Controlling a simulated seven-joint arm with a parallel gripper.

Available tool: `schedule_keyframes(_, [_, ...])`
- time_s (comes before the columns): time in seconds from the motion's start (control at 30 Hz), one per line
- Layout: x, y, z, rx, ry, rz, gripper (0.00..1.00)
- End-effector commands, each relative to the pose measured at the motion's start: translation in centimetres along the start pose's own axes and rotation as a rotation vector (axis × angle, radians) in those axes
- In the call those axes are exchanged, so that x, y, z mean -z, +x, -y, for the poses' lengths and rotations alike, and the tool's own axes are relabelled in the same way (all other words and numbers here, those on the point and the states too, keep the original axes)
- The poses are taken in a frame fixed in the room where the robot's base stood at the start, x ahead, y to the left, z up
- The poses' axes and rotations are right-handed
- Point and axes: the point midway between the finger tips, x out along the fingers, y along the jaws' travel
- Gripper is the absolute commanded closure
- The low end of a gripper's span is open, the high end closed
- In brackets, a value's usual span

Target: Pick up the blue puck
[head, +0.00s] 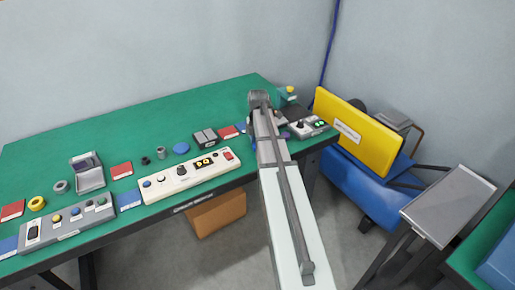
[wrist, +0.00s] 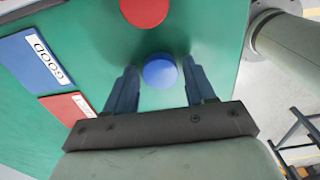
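The blue puck (wrist: 160,72) lies on the green table top in the wrist view, its round face towards the camera. My gripper (wrist: 159,68) is open, with one dark blue finger on each side of the puck and a gap showing at both sides. I cannot tell how high the fingertips are above the table. In the head view my arm hides the gripper and the spot below it. A flat blue disc (head: 181,148) lies on the table left of my arm there; I cannot tell whether it is the same puck.
A red puck (wrist: 145,10) lies just beyond the blue one. A blue card marked GOOD (wrist: 36,60) and a red card (wrist: 68,107) lie to the left. A white control panel (head: 190,174) and a small button box (head: 308,127) stand along the table's front.

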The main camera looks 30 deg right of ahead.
Motion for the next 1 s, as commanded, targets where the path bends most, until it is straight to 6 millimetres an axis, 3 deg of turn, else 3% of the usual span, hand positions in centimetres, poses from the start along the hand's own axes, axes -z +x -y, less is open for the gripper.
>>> schedule_keyframes(0.07, [0.0, 0.0, 0.0, 0.000, 0.000, 0.000, 0.54])
schedule_keyframes(0.43, [0.0, 0.0, 0.0, 0.000, 0.000, 0.000, 0.89])
schedule_keyframes(0.77, [0.0, -0.5, 0.0, -0.001, 0.000, 0.000, 0.90])
schedule_keyframes(1.0, [0.0, -3.6, -0.1, -0.002, 0.000, 0.001, 0.90])
